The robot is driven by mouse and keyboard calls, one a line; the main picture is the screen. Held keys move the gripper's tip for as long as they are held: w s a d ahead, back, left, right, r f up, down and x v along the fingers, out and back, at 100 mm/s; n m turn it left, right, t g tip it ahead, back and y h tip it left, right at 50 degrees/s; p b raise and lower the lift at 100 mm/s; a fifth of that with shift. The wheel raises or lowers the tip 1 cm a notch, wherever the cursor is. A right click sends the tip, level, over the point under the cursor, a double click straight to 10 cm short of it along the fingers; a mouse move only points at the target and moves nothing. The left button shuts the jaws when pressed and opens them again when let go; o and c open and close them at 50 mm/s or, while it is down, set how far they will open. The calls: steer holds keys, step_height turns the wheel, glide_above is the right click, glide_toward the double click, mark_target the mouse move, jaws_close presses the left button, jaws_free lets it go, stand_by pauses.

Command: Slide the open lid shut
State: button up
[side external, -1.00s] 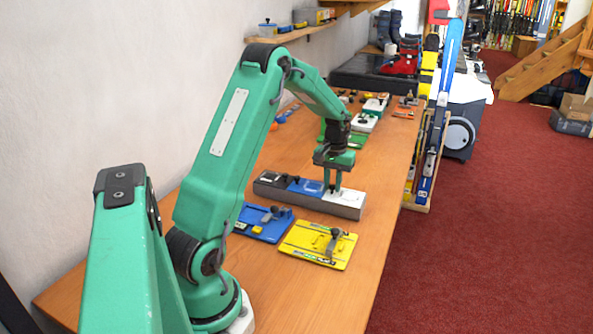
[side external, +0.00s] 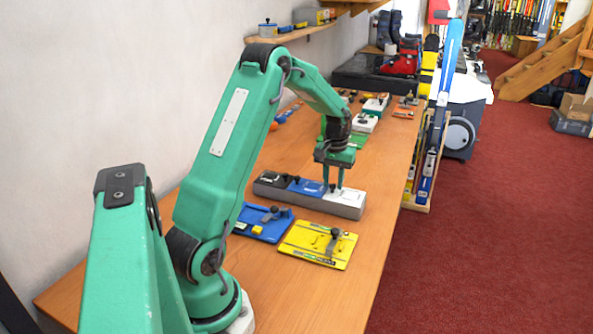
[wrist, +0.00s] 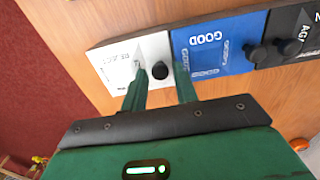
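A long grey box (side external: 345,209) lies across the wooden bench with a black, a blue and a white section. The white section (wrist: 110,55) is marked REJECT and has a black knob (wrist: 160,71). The blue section (wrist: 220,35) is marked GOOD, with a knob (wrist: 257,53) near its black-section side. The black section (wrist: 304,20) has its own knob (wrist: 290,47). I cannot tell surely which lid stands open. My gripper (wrist: 158,70) points down at the white section, also in the side view (side external: 333,188). Its fingers are apart, one each side of the white section's knob; contact is unclear.
A yellow plate (side external: 305,250) and a blue plate (side external: 275,230), both with fittings, lie in front of the box. A green plate (side external: 356,142) and several small fixtures lie behind it. The bench's right edge drops to red carpet. Bare wood (side external: 385,185) is right of the box.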

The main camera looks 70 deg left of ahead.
steer(key=shift+r, duration=2.65)
steer(key=shift+r, duration=0.1)
steer(key=shift+r, duration=1.9)
